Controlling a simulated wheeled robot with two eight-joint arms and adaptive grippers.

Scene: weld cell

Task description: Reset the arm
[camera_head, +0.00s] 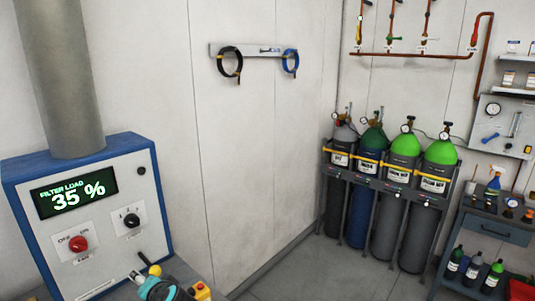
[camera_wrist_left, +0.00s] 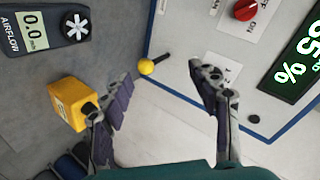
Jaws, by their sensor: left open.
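My left gripper (camera_head: 146,274) is low in the head view, in front of the blue-edged filter cabinet (camera_head: 132,186); my teal wrist is behind it. In the left wrist view the gripper (camera_wrist_left: 160,78) is open, with its two dark fingers spread wide and nothing between their tips. A yellow ball knob (camera_wrist_left: 146,66) on a dark stem shows beyond and between the fingertips, apart from them as far as I can tell. The knob also shows beside the gripper in the head view (camera_head: 155,270). My right gripper is in neither view.
A yellow box (camera_wrist_left: 72,103) and an airflow meter (camera_wrist_left: 47,30) lie near the left finger. Gas cylinders (camera_head: 403,150) stand far right.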

